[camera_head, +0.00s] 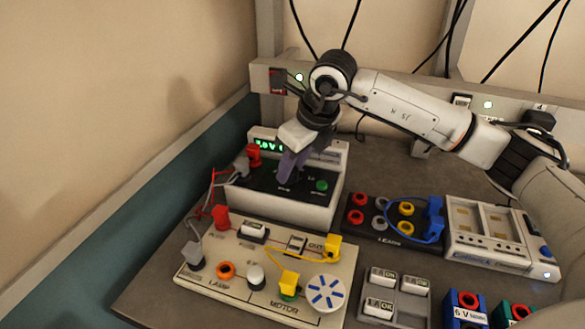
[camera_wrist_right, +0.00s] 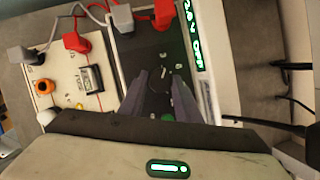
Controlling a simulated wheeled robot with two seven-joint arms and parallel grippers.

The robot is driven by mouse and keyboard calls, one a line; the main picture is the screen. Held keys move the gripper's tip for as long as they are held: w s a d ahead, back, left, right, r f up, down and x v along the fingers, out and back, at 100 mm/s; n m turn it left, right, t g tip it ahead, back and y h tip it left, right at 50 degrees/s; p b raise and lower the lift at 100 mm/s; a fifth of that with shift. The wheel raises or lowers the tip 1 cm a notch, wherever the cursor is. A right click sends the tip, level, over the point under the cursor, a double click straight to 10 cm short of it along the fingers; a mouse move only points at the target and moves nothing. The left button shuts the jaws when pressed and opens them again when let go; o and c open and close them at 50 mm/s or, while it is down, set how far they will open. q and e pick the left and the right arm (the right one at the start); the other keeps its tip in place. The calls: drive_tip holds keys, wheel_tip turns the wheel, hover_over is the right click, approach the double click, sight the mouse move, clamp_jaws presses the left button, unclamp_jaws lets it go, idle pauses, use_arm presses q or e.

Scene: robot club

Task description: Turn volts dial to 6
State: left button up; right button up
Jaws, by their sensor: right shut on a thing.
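The power supply box (camera_head: 285,208) stands at the back of the bench, with a white body and a black sloped top panel. Its green display (camera_head: 268,145) is lit, partly covered by my gripper; I read roughly 1.0 V on it. My right gripper (camera_head: 287,177) comes down from above onto the black panel, its purple-grey fingers shut on the volts dial. The dial is mostly hidden by the fingers in the head view. In the wrist view the fingers (camera_wrist_right: 163,82) straddle the dial spot, and the display (camera_wrist_right: 192,35) shows sideways. My left gripper is in neither view.
A red plug (camera_head: 253,155) and a grey plug sit at the panel's left, with leads running to the lamp and motor board (camera_head: 215,262) in front. A green button (camera_head: 321,185) is right of the gripper. A black board (camera_head: 380,235) with coloured sockets stands to the right.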

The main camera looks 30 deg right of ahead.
drive_tip(key=m+h+b, duration=0.1)
drive_tip(key=m+b, duration=0.1)
drive_tip(key=m, duration=0.1)
drive_tip(key=shift+a, duration=0.2)
drive_tip(key=shift+m+h+b, duration=0.65)
drive_tip(key=shift+m+h, duration=0.15)
drive_tip(key=shift+m, duration=1.1)
drive_tip(key=shift+r, duration=0.1)
drive_tip(key=o, duration=1)
drive_tip(key=v, duration=1)
drive_tip(key=shift+a+r+b, duration=0.1)
drive_tip(key=shift+r+b, duration=0.05)
drive_tip(key=shift+b, duration=0.15)
